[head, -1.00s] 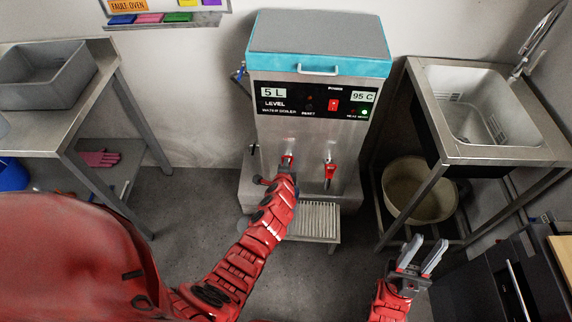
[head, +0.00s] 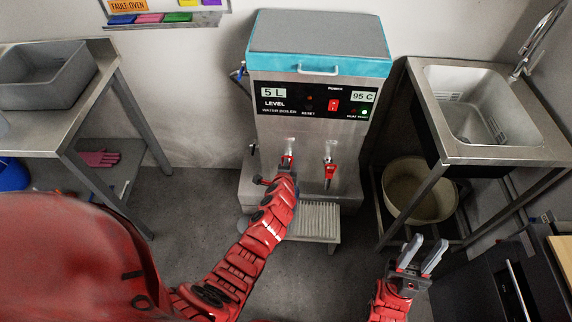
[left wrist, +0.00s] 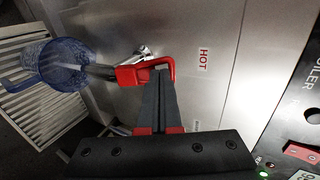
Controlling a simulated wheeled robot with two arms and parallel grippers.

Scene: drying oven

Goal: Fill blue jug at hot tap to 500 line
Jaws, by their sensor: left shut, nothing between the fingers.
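The water boiler (head: 310,100) stands against the wall with two red-handled taps. The hot tap (left wrist: 130,75), beside a HOT label (left wrist: 203,60), shows in the left wrist view. The blue jug (left wrist: 60,62) is below its spout, above the slatted drip tray. A pale streak shows at the jug's mouth; I cannot tell whether it is flowing water. The 500 line and water level cannot be read. My left gripper (left wrist: 160,75) is shut and empty, its fingertips against the red tap handle. In the head view my left arm mostly hides the jug. My right gripper (head: 427,257) is open and empty.
The slatted drip tray (head: 322,218) sits below the taps. The second tap (head: 329,170) is just right of my left gripper. A sink (head: 480,105) stands right, with a round tub (head: 415,190) below it. A steel bench (head: 60,130) is at left.

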